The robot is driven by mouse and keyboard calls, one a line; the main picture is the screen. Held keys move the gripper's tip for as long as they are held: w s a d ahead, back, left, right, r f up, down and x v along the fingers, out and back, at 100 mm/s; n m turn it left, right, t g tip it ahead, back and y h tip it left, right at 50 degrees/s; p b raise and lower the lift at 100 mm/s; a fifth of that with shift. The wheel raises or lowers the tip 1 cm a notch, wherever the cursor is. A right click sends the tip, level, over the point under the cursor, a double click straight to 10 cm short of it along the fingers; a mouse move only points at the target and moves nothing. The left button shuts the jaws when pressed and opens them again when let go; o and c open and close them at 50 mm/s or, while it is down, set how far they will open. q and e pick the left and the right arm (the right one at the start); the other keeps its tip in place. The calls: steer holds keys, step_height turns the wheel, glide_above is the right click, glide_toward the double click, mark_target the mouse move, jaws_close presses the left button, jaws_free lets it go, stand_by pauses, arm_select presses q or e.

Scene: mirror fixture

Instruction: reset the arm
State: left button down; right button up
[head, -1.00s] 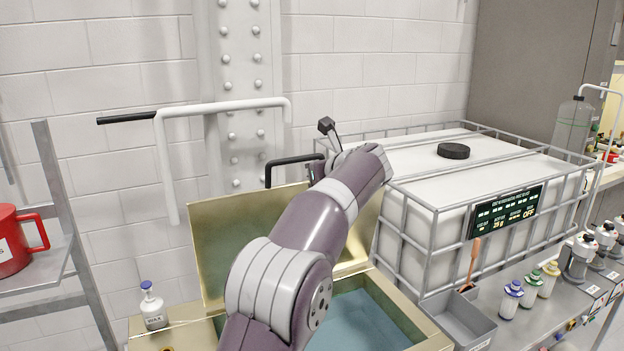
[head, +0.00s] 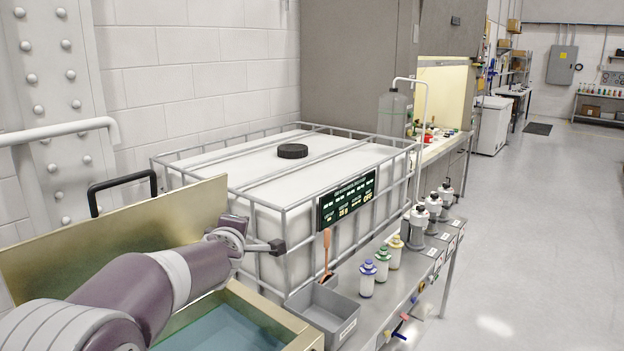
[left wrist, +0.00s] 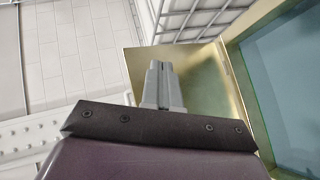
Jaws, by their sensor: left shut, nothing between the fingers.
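My left arm (head: 150,290), purple and grey, comes in from the lower left in the head view. Its wrist (head: 225,238) is in front of the tank's left side, beside the raised brass lid and above the brass basin. My right arm and gripper are not in view.
The open brass basin (head: 298,335) holds blue-green liquid (head: 215,330); its lid (head: 60,265) stands raised. A caged white tank (head: 250,165) is behind. A grey bin (head: 322,308) and several bottles (head: 367,278) stand on the bench.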

arm_select(q)
steer(key=s+d+f+m+g+h, duration=0.3)
steer(key=s+f+m+g, duration=0.3)
steer(key=s+f+m, duration=0.6)
steer(key=s+a+f+m+g, duration=0.1)
steer(key=s+f+g, duration=0.1)
steer(key=s+f, duration=0.2)
steer(key=s+a+f+m+g+y, duration=0.1)
steer(key=s+f, duration=0.3)
steer(key=s, duration=0.7)
steer(key=s+a+f+m+g, duration=0.2)
steer(key=s+f+g, duration=0.2)
steer(key=s, duration=0.3)
steer(key=shift+s+a+f+y, duration=0.35)
steer(key=shift+a+f+y, duration=0.05)
steer(key=shift+f, duration=0.05)
steer(key=shift+w, duration=0.1)
